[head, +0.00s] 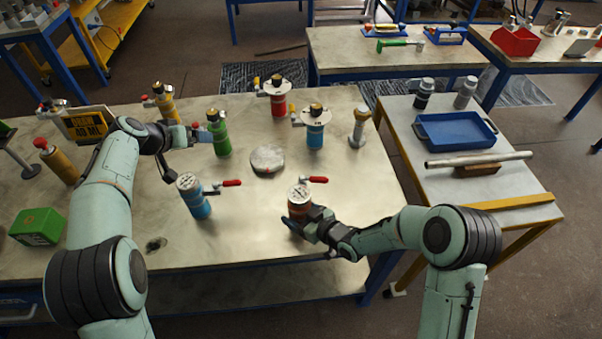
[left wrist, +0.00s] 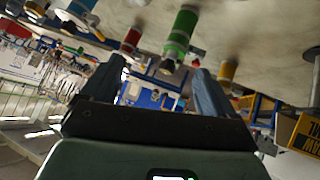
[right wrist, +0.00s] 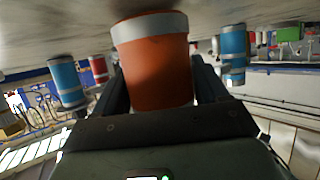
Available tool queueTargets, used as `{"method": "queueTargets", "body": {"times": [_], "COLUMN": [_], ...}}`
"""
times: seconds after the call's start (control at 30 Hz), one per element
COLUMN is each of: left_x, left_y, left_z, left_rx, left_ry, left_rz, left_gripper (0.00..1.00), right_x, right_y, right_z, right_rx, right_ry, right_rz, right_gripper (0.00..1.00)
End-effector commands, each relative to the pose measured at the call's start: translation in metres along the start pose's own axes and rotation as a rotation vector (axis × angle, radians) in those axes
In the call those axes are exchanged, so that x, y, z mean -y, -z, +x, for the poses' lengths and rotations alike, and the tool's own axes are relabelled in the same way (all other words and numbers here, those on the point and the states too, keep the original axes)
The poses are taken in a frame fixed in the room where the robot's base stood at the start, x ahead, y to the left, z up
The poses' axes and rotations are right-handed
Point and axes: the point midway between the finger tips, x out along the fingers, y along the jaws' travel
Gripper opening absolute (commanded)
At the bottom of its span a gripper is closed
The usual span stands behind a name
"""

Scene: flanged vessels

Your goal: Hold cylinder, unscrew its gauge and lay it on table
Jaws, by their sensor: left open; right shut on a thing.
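An orange-red cylinder (head: 300,208) with a pale band stands on the table's front right part. A round white-faced gauge (head: 299,193) sits on its top, and a red-handled lever (head: 314,180) shows beside it. My right gripper (head: 298,222) is shut on the cylinder's body from the front right; the right wrist view shows the orange body (right wrist: 155,72) between the fingers. My left gripper (head: 196,133) is open and empty at the back left, next to a green cylinder (head: 218,138). In the left wrist view, the green cylinder (left wrist: 180,35) shows beyond the open fingers.
A grey disc (head: 267,158) lies mid-table. Red (head: 277,98), blue (head: 315,132) and yellow (head: 165,105) vessels stand behind. A green box (head: 38,227) is at left. The table's front middle is mostly clear.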

Motion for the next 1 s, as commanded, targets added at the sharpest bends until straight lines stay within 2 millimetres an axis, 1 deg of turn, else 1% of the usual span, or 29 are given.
{"method": "queueTargets", "body": {"times": [0.03,0.13,0.17,0.2,0.23,0.27,0.3,0.37,0.4,0.47,0.5,0.6,0.73,0.83,0.9,1.0], "left_x": [-0.027,-0.073,-0.089,-0.108,-0.123,-0.136,-0.152,-0.174,-0.188,-0.206,-0.218,-0.24,-0.259,-0.268,-0.271,-0.273], "left_y": [0.013,0.03,0.031,0.031,0.028,0.021,0.01,-0.007,-0.018,-0.035,-0.047,-0.072,-0.098,-0.11,-0.115,-0.121], "left_z": [-0.004,-0.01,-0.009,-0.007,-0.005,0.001,0.007,0.016,0.02,0.025,0.027,0.029,0.028,0.025,0.024,0.024], "left_rx": [-0.012,-0.022,-0.013,0.005,0.025,0.06,0.107,0.178,0.222,0.287,0.329,0.424,0.519,0.569,0.589,0.605], "left_ry": [-0.02,-0.047,-0.06,-0.077,-0.095,-0.117,-0.153,-0.213,-0.257,-0.328,-0.381,-0.518,-0.688,-0.792,-0.841,-0.883], "left_rz": [0.127,0.395,0.489,0.621,0.726,0.833,0.977,1.187,1.326,1.529,1.658,1.948,2.229,2.366,2.424,2.467], "left_gripper": [0.88,0.88,0.88,0.88,0.88,0.88,0.88,0.88,0.88,0.88,0.88,0.88,0.88,0.88,0.88,0.88], "right_x": [0.0,0.0,0.0,0.0,0.0,0.0,0.0,0.0,0.0,0.0,0.0,0.0,0.0,0.0,0.0,0.0], "right_y": [0.003,0.003,0.003,0.003,0.003,0.003,0.003,0.003,0.003,0.003,0.003,0.003,0.003,0.003,0.003,0.003], "right_z": [0.0,0.0,0.0,0.0,0.0,0.0,0.0,0.0,0.0,0.0,0.0,0.0,0.0,0.0,0.0,0.0], "right_rx": [-0.007,-0.007,-0.007,-0.007,-0.007,-0.007,-0.007,-0.006,-0.006,-0.006,-0.006,-0.007,-0.007,-0.007,-0.007,-0.007], "right_ry": [0.0,0.0,0.0,0.0,0.0,0.0,0.0,0.0,0.0,0.0,0.0,0.0,0.0,0.0,0.0,0.0], "right_rz": [-0.002,-0.002,-0.002,-0.002,-0.002,-0.002,-0.002,-0.002,-0.002,-0.002,-0.002,-0.002,-0.002,-0.002,-0.002,-0.002], "right_gripper": [0.0,0.0,0.0,0.0,0.0,0.0,0.0,0.0,0.0,0.0,0.0,0.0,0.0,0.0,0.0,0.0]}}
